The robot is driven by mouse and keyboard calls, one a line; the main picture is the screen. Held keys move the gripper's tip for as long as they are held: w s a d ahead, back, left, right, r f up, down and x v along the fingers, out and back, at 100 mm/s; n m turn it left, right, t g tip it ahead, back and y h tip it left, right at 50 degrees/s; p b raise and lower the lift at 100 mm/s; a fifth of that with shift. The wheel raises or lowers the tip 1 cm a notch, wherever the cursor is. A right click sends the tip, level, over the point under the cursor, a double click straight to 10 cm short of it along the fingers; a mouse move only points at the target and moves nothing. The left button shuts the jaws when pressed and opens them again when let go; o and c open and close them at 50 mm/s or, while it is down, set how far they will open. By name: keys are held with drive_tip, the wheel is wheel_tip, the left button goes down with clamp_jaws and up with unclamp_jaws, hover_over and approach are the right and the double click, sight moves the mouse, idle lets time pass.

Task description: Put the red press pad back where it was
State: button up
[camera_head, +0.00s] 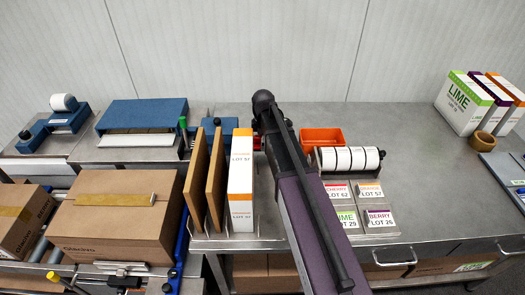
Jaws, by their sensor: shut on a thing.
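A small part of the red press pad (258,143) shows just left of my arm, right of the white and orange carton. My gripper (262,133) is at the far end of my dark arm, mostly hidden behind it. It appears shut on the red pad. The fingers, the pad's full shape and whether it touches the surface below are hidden.
A blue device (225,127) stands behind two brown boards (207,180) and an upright carton (241,180) on the left. An orange bin (322,137), a label roll rack (350,159) and flavour cards (361,205) lie on the right. The steel bench (428,180) is clear farther right.

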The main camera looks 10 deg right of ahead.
sight(263, 154)
drive_tip(key=shift+f+b, duration=1.9)
drive_tip(key=shift+f, duration=0.1)
drive_tip(key=o, duration=0.7)
drive_tip(key=shift+r, duration=0.2)
wheel_tip(263, 154, up, 12)
drive_tip(key=p, duration=1.2)
